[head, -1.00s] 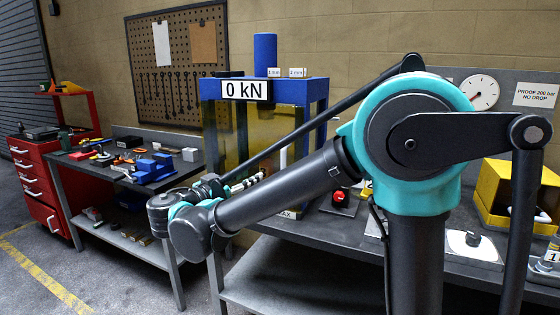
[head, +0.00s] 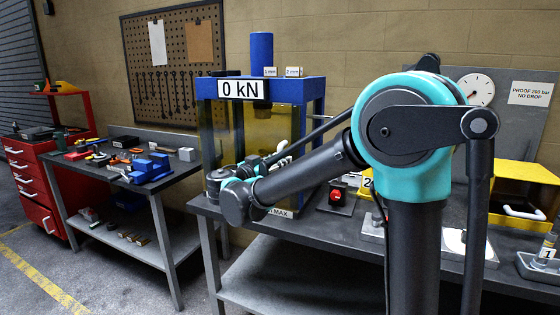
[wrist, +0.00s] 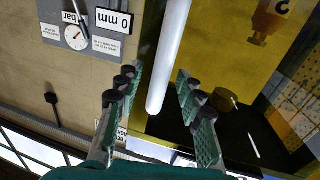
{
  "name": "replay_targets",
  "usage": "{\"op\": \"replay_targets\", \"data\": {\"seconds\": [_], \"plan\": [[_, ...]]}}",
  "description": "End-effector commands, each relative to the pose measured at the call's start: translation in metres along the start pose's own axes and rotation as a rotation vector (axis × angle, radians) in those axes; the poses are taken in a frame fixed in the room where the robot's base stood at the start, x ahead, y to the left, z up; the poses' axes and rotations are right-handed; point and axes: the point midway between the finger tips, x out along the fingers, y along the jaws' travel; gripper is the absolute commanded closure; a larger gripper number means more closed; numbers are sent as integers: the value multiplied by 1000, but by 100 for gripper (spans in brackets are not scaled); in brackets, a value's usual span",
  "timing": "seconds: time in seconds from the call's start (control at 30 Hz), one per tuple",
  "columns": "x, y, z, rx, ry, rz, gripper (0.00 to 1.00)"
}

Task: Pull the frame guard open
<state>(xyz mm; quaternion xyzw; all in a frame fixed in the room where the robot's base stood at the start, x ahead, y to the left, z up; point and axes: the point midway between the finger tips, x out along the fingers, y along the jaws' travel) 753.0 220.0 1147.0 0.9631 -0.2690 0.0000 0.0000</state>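The frame guard is a see-through yellow panel (head: 280,122) in the blue-topped press frame (head: 290,92), and it looks closed. In the wrist view the yellow guard (wrist: 225,60) fills the right side. A long white bar handle (wrist: 170,50) stands along its edge. My gripper (wrist: 157,80) is open, with one finger on each side of the bar in the picture. I see a gap on both sides, and cannot tell how deep the bar sits between the fingers. In the head view my gripper (head: 280,158) is in front of the guard, partly hidden by my arm.
The press stands on a grey bench with a red button box (head: 337,198) and a yellow case (head: 520,190). To the left are a tool bench with a blue vise (head: 150,168) and a red tool cabinet (head: 35,195). The floor at left is clear.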

Motion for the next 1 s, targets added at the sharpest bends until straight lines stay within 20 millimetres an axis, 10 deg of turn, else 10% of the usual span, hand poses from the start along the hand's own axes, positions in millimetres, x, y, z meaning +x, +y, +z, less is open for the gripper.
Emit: {"op": "replay_targets", "data": {"seconds": [0.4, 0.7, 1.0], "plan": [[8, 0, 0, 0, 0, 1, 62], [8, 0, 0, 0, 0, 1, 100], [8, 0, 0, 0, 0, 0, 100]]}}
